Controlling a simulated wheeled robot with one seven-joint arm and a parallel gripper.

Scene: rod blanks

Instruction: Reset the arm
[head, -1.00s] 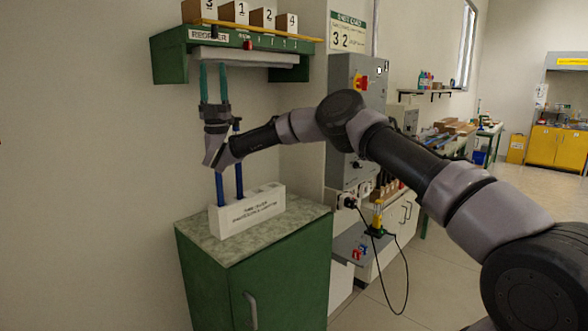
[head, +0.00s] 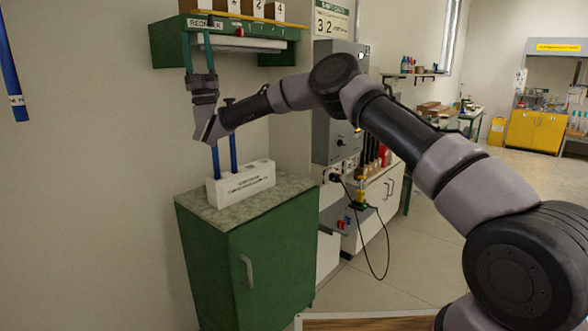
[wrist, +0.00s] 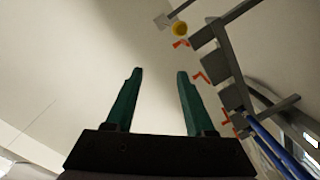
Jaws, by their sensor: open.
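My gripper (head: 197,42) points upward, with its two green fingers apart and nothing between them. In the head view it overlaps the left part of the green wall shelf (head: 270,52), above a white block holder (head: 240,185). In the wrist view the fingers of my gripper (wrist: 160,72) are spread against a plain pale surface. Two blue rods (head: 216,160) (head: 233,153) stand upright in the left part of the holder. The holder's right part shows no rod. The rod tops are partly hidden by my wrist.
The holder stands on a green cabinet (head: 255,255). Numbered boxes (head: 255,9) sit on the shelf. Another blue rod (head: 9,75) shows at the left edge. A grey electrical box (head: 335,110) is behind my arm. The wrist view shows a grey frame with orange hooks (wrist: 201,77).

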